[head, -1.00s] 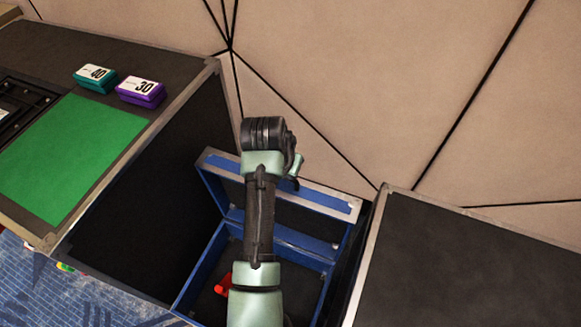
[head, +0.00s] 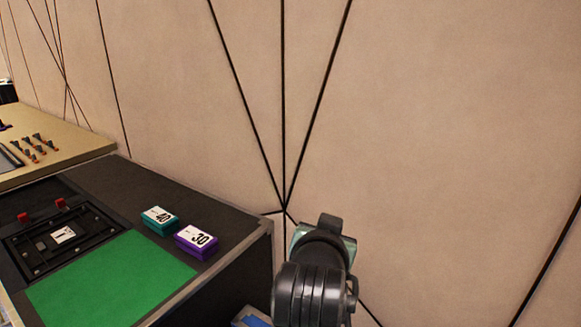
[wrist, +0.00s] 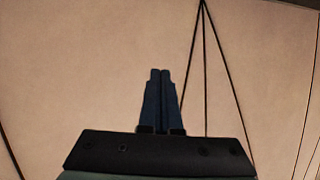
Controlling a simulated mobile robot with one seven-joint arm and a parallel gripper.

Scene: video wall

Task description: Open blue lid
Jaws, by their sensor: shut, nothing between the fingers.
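Only a small corner of the blue-panelled lid (head: 254,321) shows at the bottom edge of the head view, just left of my arm. The rest of it and its box are out of the frame or behind my arm, so its present angle cannot be told. My gripper (wrist: 160,73) shows in the wrist view with its two dark blue fingers pressed together and nothing between them. It points at the bare beige wall, and no lid shows there. In the head view my arm hides the fingers.
A black-topped table (head: 235,232) on the left holds a teal box (head: 160,220) marked 40, a purple box (head: 196,242) marked 30, and a green mat (head: 105,280). The beige wall (head: 440,150) with dark seams fills the right side.

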